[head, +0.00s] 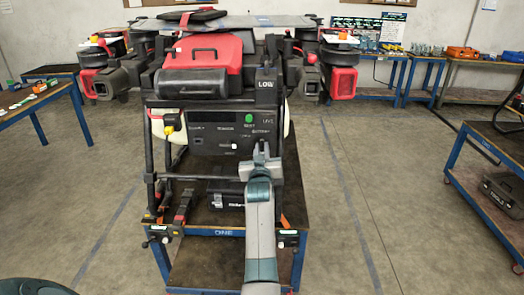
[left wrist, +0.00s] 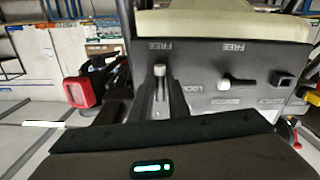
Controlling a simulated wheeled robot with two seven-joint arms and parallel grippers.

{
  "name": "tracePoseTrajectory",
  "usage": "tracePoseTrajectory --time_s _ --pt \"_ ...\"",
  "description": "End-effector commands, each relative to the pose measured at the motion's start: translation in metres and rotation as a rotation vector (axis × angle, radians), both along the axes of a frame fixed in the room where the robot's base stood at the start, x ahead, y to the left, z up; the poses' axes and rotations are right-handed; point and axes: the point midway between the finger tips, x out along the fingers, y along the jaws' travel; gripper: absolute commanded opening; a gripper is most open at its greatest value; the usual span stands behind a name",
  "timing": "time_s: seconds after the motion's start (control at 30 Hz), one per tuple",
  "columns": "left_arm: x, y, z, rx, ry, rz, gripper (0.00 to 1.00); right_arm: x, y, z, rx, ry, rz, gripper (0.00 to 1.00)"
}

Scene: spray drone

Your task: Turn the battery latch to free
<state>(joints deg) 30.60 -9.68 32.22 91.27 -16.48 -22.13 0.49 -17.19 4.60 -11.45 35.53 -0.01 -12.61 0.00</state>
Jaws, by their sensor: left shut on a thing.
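The drone's dark front panel (head: 215,139) faces me, with printed labels and small controls. My left gripper (head: 263,152) is at the right part of this panel, under the BATTERY label, and is shut on the battery latch. In the left wrist view the latch (left wrist: 159,72) appears as a pale lever standing roughly upright below a FREE label, with a dark finger beside it. The fingers partly hide its base. A second latch (left wrist: 228,82) with a white knob lies sideways by a LOCK label; its knob is left of my gripper in the head view. My right gripper is not in view.
The drone stands on a blue-framed cart (head: 222,232). A black case (head: 226,193) sits under the panel. Rotor arms with red motor housings (head: 343,83) stick out on both sides. A cart (head: 482,150) stands at the right. The floor between is clear.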

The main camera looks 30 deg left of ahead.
Motion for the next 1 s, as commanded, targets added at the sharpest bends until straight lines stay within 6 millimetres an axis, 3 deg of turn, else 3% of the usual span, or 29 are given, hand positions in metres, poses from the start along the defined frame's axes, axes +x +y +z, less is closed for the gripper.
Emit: tracePoseTrajectory --time_s 0.6,0.63,0.7,1.0 --pt "0.0005 -0.0006 0.0009 -0.057 -0.037 -0.001 0.00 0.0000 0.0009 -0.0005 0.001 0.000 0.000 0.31" --pt "0.0005 -0.0006 0.0009 -0.057 -0.037 -0.001 0.19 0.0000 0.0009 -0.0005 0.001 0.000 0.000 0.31" --pt "0.0004 -0.0005 0.0010 -0.057 -0.036 -0.001 0.30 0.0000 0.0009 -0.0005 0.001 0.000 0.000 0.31" --pt "0.0002 -0.0002 0.0007 -0.054 -0.034 -0.001 0.30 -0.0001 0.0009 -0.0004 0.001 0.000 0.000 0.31"
